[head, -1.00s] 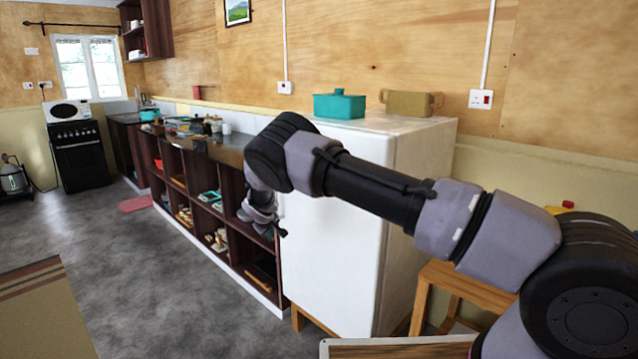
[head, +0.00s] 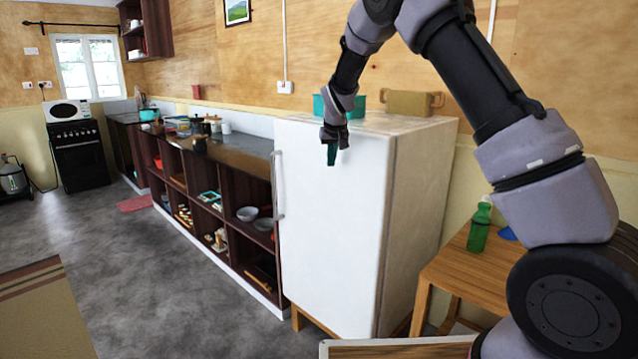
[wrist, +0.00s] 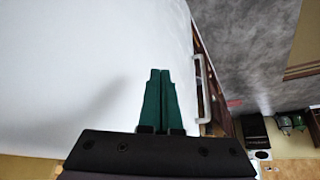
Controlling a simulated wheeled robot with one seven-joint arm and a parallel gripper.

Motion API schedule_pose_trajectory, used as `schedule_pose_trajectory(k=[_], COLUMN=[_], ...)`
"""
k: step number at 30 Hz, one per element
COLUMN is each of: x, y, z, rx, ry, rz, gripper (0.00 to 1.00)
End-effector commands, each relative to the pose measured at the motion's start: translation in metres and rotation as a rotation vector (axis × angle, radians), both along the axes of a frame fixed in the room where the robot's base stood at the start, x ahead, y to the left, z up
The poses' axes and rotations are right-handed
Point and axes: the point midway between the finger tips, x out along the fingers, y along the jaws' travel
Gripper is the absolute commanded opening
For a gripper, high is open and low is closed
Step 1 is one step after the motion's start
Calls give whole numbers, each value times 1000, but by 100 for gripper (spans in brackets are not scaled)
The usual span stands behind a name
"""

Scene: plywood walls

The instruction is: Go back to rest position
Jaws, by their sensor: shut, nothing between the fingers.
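My gripper (head: 331,150) is raised in front of the upper part of the white fridge (head: 335,220), with its fingers pointing down. In the wrist view its green fingers (wrist: 160,85) are together, with nothing between them. The white fridge front (wrist: 80,70) fills the left of the wrist view. I cannot tell the exact gap between fingertips and fridge. My arm arches up from the lower right of the head view.
A fridge handle (head: 278,185) is on the fridge's left side. A teal pot (head: 318,105), partly hidden by my arm, and a tan container (head: 408,103) stand on top. A green bottle (head: 480,226) stands on a wooden table (head: 465,268).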

Motion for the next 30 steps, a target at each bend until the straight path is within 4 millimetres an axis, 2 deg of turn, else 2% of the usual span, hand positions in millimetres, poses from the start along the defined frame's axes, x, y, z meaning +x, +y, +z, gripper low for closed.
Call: schedule_pose_trajectory(k=[1, 6, 11, 15, 18, 22, 27, 30], x=[-12, -64, -125, -186, -232, -294, -367, -397], y=[-22, -78, -123, -154, -172, -190, -203, -207], z=[28, 96, 148, 182, 199, 211, 209, 203], rx=[42, 152, 241, 304, 340, 373, 395, 398], ry=[3, 25, 31, 27, 18, 3, -23, -36], rz=[-37, -133, -202, -252, -283, -322, -370, -393], gripper=[0, 0, 0, 0, 0, 0, 0, 0])
